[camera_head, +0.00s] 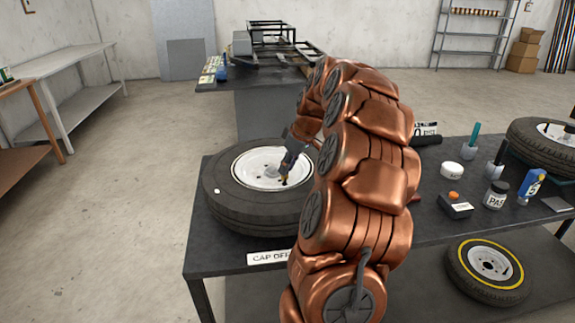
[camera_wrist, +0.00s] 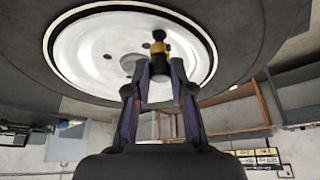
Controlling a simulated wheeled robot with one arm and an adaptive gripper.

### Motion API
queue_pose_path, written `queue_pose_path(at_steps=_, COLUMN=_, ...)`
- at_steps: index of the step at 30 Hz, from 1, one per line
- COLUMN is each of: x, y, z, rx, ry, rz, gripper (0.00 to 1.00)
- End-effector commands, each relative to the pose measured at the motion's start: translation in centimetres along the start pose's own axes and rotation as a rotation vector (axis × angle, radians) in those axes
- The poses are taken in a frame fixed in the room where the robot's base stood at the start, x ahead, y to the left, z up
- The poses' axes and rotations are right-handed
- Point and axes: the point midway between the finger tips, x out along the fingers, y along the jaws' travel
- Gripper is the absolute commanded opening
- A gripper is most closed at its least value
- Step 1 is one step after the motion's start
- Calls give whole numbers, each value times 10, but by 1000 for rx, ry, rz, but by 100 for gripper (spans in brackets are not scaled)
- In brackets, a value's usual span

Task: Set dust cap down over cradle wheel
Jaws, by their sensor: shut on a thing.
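A large black tyre with a white rim (camera_head: 238,215) lies flat at the left end of the dark bench. My gripper (camera_head: 284,173) is over its rim, right of the grey round hub (camera_head: 271,171). In the wrist view, the fingertips (camera_wrist: 160,72) are shut on a small piece with a yellow band and dark end (camera_wrist: 158,46). This may be the dust cap, but its shape is partly hidden between the fingers. The white rim (camera_wrist: 85,60) and the grey hub (camera_wrist: 131,64) show behind it. I cannot tell whether the piece touches the rim.
My copper arm hides the bench's middle. On the right are a white round tub (camera_head: 451,168), a dark jar (camera_head: 496,195), a blue bottle (camera_head: 530,187) and another tyre (camera_head: 535,145). A yellow-ringed wheel (camera_head: 460,285) is below. A "CAP OFF" label (camera_head: 270,258) marks the front edge.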

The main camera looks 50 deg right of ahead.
Motion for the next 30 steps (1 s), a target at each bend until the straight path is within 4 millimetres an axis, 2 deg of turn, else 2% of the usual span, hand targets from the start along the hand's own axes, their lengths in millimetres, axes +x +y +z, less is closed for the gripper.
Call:
queue_pose_path(at_steps=7, x=3, y=0, z=1, rx=0, ry=0, rz=0, gripper=4)
queue_pose_path(at_steps=8, x=3, y=0, z=1, rx=0, ry=-1, rz=0, gripper=24)
queue_pose_path(at_steps=16, x=3, y=0, z=1, rx=0, ry=-1, rz=0, gripper=52)
queue_pose_path(at_steps=30, x=-3, y=0, z=-1, rx=-1, ry=-1, rz=-1, gripper=52)
